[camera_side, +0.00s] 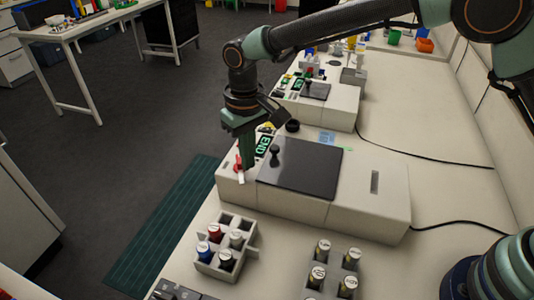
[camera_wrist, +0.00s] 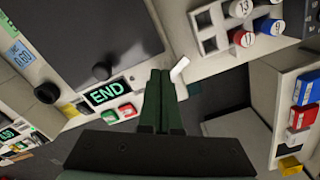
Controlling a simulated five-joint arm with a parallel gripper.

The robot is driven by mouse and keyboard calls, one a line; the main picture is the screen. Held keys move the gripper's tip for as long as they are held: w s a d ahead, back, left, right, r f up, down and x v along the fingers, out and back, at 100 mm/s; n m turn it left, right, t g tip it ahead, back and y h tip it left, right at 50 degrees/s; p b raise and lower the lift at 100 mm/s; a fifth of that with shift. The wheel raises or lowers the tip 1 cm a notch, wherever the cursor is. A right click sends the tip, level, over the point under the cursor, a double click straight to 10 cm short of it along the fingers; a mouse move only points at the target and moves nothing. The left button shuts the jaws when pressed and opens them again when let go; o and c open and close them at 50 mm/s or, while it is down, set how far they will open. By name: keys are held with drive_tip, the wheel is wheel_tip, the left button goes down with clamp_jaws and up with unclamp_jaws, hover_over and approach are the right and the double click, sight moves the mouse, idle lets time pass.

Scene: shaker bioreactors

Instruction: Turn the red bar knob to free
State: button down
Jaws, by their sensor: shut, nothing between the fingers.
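My gripper (camera_side: 247,172) points down at the front left corner of the nearer white shaker unit (camera_side: 300,208). Its two dark green fingers are together and empty, also in the wrist view (camera_wrist: 160,76). A small red part (camera_side: 238,163), probably the red bar knob, shows just left of the fingers in the side view, partly hidden by them. A white tab (camera_side: 241,178) sits just below it. In the wrist view a white tab (camera_wrist: 179,69) lies just right of the fingertips. I cannot tell whether the fingers touch the knob or how it is turned.
The unit's lit display (camera_wrist: 107,92) reads END, with a red button (camera_wrist: 127,110) beside it. A dark platform (camera_side: 302,172) with an upright black knob (camera_side: 275,155) covers its top. A grey rack (camera_side: 224,240) with capped vials stands in front. A second unit (camera_side: 318,100) stands behind.

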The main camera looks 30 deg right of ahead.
sight(244, 175)
drive_tip(key=shift+s+a, duration=0.15)
drive_tip(key=shift+a, duration=0.6)
drive_tip(key=shift+s, duration=0.4)
drive_tip(key=shift+r, duration=3)
drive_tip(key=shift+r, duration=0.1)
drive_tip(key=s+d+r+m+t, duration=0.1)
drive_tip(key=s+d+r, duration=0.15)
drive_tip(key=d, duration=0.45)
drive_tip(key=s+d+r+t, duration=0.2)
drive_tip(key=d+r, duration=0.2)
drive_tip(key=d, duration=0.4)
drive_tip(key=s+d+r+m+t, duration=0.1)
drive_tip(key=s+d+r, duration=0.1)
drive_tip(key=d+r, duration=0.35)
drive_tip(key=s+d+f+m+t, duration=0.1)
drive_tip(key=s+d+f, duration=0.3)
drive_tip(key=s+d, duration=0.3)
drive_tip(key=shift+d+f+t, duration=0.2)
drive_tip(key=shift+d+t, duration=0.1)
drive_tip(key=shift+d, duration=0.65)
